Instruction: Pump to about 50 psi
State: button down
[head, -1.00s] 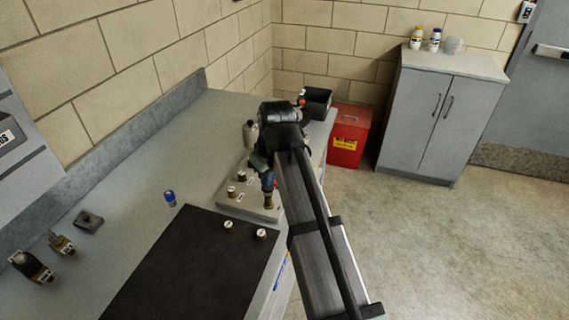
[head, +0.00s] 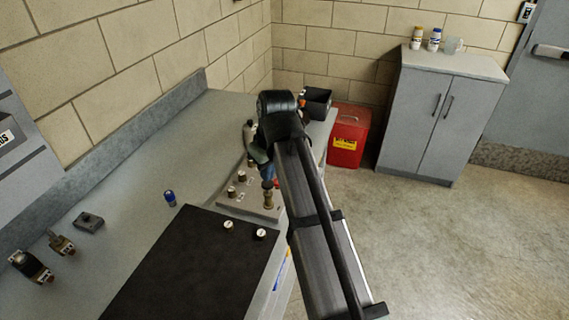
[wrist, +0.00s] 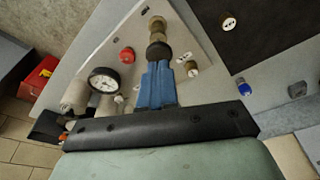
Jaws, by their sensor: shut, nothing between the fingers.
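A grey plate (wrist: 205,72) on the bench carries the compressor fittings; it shows in the head view (head: 238,207) too. A round white-faced gauge (wrist: 103,80) sits on it, its reading too small to tell. A red button (wrist: 127,55) is beside the gauge. A brass and dark knob (wrist: 157,27) stands beyond my fingertips; it shows in the head view (head: 268,200). My gripper (wrist: 158,66) has its blue fingers shut and empty, with the tips close to the knob's dark lower part. Whether they touch is unclear. In the head view my arm hides the gauge.
A black mat (head: 190,265) with two small knobs lies in front of the plate. A blue-capped piece (head: 170,198) and several small fittings lie on the bench at left. A black bin (head: 316,102) is at the bench's far end, with a red box (head: 347,136) beyond.

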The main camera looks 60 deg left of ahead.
jog(key=shift+f, duration=0.2)
jog(key=shift+f, duration=0.7)
jog(key=shift+r, duration=0.15)
jog(key=shift+r, duration=0.75)
jog(key=shift+r, duration=0.1)
jog(key=shift+r, duration=2.4)
